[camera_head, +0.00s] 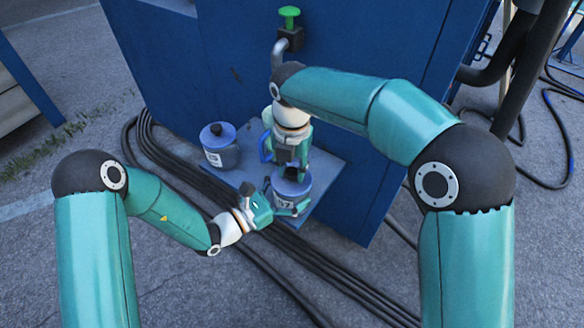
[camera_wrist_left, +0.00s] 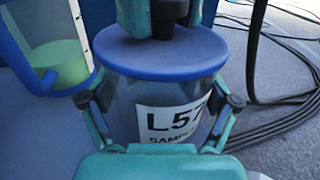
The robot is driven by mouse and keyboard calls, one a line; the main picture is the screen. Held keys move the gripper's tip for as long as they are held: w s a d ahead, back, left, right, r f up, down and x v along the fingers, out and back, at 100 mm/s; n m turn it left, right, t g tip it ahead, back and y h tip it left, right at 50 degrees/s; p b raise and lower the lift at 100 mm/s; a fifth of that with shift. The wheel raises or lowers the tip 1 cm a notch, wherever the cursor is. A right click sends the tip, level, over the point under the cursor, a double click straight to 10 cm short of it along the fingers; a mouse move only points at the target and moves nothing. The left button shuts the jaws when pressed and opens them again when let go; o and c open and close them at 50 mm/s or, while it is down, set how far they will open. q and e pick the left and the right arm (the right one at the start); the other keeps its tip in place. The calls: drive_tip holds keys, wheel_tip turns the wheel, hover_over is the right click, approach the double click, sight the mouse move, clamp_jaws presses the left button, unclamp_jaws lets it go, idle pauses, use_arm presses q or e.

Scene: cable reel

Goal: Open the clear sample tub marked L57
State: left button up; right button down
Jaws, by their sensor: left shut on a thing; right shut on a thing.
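The clear sample tub marked L57 (camera_wrist_left: 150,110) stands upright on a small shelf plate, its label facing the left wrist camera. It also shows in the head view (camera_head: 284,205). Its flat blue lid (camera_wrist_left: 160,55) sits on top, with no gap visible. My left gripper (camera_wrist_left: 160,103) is shut around the tub's body, one finger on each side below the lid. My right gripper (camera_head: 291,172) comes down from above and is shut on the lid's dark knob (camera_wrist_left: 163,28), partly hidden between its fingers.
The grey-blue shelf plate (camera_head: 235,178) adjoins a blue cabinet (camera_head: 195,60). Another lidded tub (camera_head: 220,147) stands at its left. A container with green contents (camera_wrist_left: 62,62) and a blue handle stands close behind L57. A green knob (camera_head: 289,13) is above; black cables (camera_head: 160,160) run below.

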sight(292, 171)
drive_tip(key=shift+r, duration=0.15)
drive_tip(key=shift+r, duration=0.95)
drive_tip(key=shift+r, duration=2.05)
use_arm(q)
drive_tip(key=o, duration=1.4)
